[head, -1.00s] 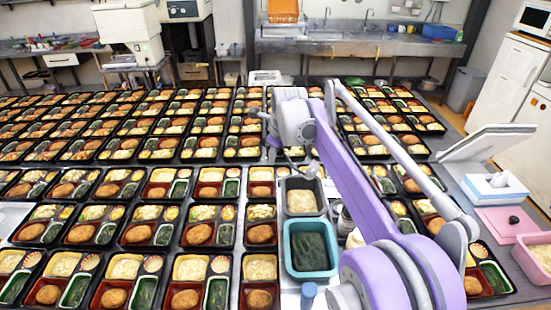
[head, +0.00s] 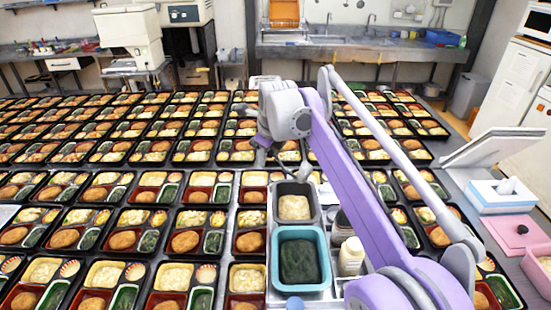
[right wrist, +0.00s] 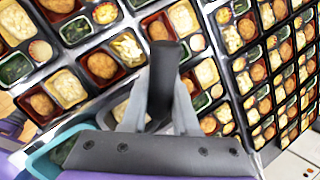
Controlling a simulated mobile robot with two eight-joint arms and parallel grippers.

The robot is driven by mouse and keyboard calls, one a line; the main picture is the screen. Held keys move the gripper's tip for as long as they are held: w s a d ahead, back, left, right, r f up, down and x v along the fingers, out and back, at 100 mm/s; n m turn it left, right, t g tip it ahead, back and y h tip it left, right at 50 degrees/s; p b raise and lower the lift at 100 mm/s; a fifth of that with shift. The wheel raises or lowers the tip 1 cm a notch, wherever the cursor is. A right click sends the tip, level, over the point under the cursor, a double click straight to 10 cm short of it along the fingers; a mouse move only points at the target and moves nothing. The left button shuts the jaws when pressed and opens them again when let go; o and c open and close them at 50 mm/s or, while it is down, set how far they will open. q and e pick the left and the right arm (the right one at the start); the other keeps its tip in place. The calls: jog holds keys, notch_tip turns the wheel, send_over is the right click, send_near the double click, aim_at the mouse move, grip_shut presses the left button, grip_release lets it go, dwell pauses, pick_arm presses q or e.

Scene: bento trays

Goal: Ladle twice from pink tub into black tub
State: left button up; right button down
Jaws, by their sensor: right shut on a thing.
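The pink tub (head: 531,268) stands at the right edge of the head view, partly cut off, with pale food inside. A dark grey-black tub (head: 296,187) with pale food stands at centre, behind a teal tub. My right gripper (head: 263,142) is over the trays, left of and beyond the dark tub, mostly hidden by its own arm. In the right wrist view, my right gripper (right wrist: 162,100) is shut on a black handle (right wrist: 164,68), apparently the ladle's. Its bowl cannot be made out. My left gripper is out of view.
The teal tub (head: 276,262) holds dark greens. A cream-capped jar (head: 351,256) stands to its right. Rows of filled bento trays (head: 120,240) cover most of the table. A pink board (head: 512,232) and a blue-white tissue box (head: 500,197) lie at the right.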

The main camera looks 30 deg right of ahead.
jog(key=shift+r, duration=0.3)
notch_tip(320, 180, up, 5)
jog(key=t+y, duration=0.1)
jog(key=t, duration=0.1)
jog(key=t+y, duration=0.1)
jog(key=t, duration=0.1)
jog(key=shift+s+m+t+y, duration=0.15)
jog(key=shift+m+t+y, duration=0.15)
jog(key=shift+m+y, duration=0.1)
notch_tip(320, 180, up, 6)
jog(key=m+t+y+p, duration=0.1)
jog(key=t+y+p, duration=0.1)
jog(key=t, duration=0.3)
jog(key=shift+r+y, duration=0.15)
jog(key=shift+y, duration=0.25)
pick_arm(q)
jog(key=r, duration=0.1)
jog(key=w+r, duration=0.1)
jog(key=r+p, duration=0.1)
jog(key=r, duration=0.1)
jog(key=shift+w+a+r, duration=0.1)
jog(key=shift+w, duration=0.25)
pick_arm(e)
notch_tip(320, 180, up, 2)
jog(key=shift+a+r+m+t+y, duration=0.1)
jog(key=shift+m+t+y, duration=0.3)
jog(key=shift+t, duration=0.8)
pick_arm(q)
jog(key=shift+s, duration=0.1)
